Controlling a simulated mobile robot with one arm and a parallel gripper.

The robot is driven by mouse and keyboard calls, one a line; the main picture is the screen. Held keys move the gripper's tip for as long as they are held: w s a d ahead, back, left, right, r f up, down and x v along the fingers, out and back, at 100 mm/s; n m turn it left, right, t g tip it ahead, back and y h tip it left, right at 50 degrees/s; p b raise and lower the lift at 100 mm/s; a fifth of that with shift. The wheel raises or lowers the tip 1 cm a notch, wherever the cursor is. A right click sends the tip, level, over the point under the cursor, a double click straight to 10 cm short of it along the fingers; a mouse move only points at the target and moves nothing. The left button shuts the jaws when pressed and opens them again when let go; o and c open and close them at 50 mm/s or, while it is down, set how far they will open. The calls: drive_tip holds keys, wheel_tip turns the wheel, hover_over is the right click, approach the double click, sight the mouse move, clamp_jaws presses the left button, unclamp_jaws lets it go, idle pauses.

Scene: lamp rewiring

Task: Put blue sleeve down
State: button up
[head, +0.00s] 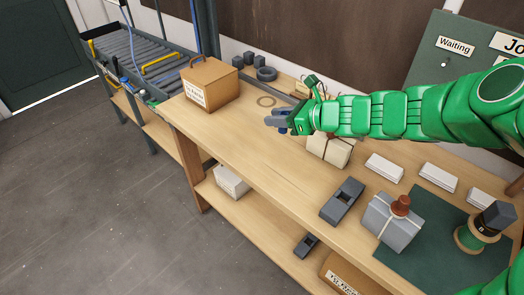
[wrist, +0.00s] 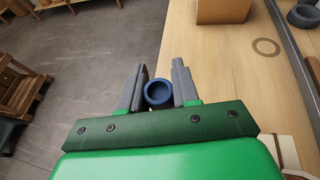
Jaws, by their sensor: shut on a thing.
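In the head view the sleeve (head: 282,113) is mostly hidden by the fingers. The ring mark (wrist: 266,47) lies to the right of the gripper in the wrist view. The sleeve's height above the bench is hard to tell.
A brown box (head: 205,84) stands at the bench's far left, with a dark ring (head: 266,73) behind. Bench top left of my gripper is clear.

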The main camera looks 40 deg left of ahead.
drive_tip(key=shift+s+f, duration=2.25)
drive_tip(key=shift+f, duration=0.3)
drive_tip(key=shift+g, duration=0.3)
drive_tip(key=w+a+f, duration=0.2)
drive_tip(key=a+f, duration=0.1)
drive_tip(key=w+a+f, duration=0.2)
drive_tip(key=w+a, duration=0.1)
drive_tip(key=w+a+f, duration=0.2)
drive_tip(key=a+f, duration=0.1)
drive_tip(key=a, duration=0.1)
drive_tip(key=shift+w+a+f, duration=0.1)
drive_tip(key=shift+w+f, duration=0.15)
drive_tip(key=shift+f, duration=0.05)
drive_tip(key=shift+w+a+f, duration=0.3)
drive_tip(key=shift+a+f, duration=0.15)
drive_tip(key=shift+f, duration=1.7)
drive_tip(key=shift+f, duration=0.1)
drive_tip(key=o, duration=1)
